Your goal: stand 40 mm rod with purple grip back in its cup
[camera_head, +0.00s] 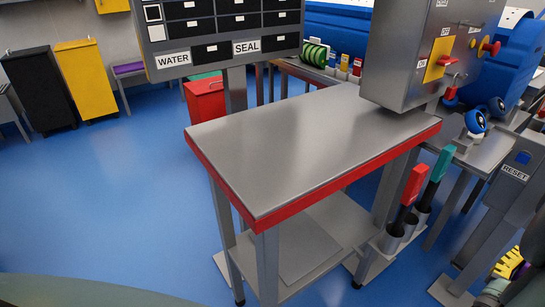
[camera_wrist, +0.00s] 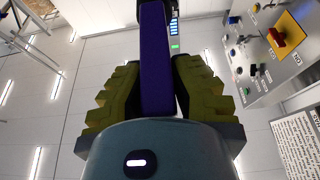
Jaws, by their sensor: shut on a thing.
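My gripper (camera_head: 508,264) is at the lower right edge of the head view, its yellow-green pads partly cut off by the frame. In the wrist view the gripper (camera_wrist: 155,90) is shut on the purple grip (camera_wrist: 157,60) of a rod, with one pad on each side. Steel cups (camera_head: 391,240) stand in a low rack beside the table's right leg. A red-gripped rod (camera_head: 414,184) and a teal-gripped rod (camera_head: 438,165) lean in cups. I cannot tell clearly whether the nearest cup is empty.
A steel table (camera_head: 310,140) with a red edge stands left of the cups, its top bare. A grey control box (camera_head: 430,50) overhangs its back right corner. A RESET post (camera_head: 514,171) stands between the cups and my gripper. Blue floor is open at left.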

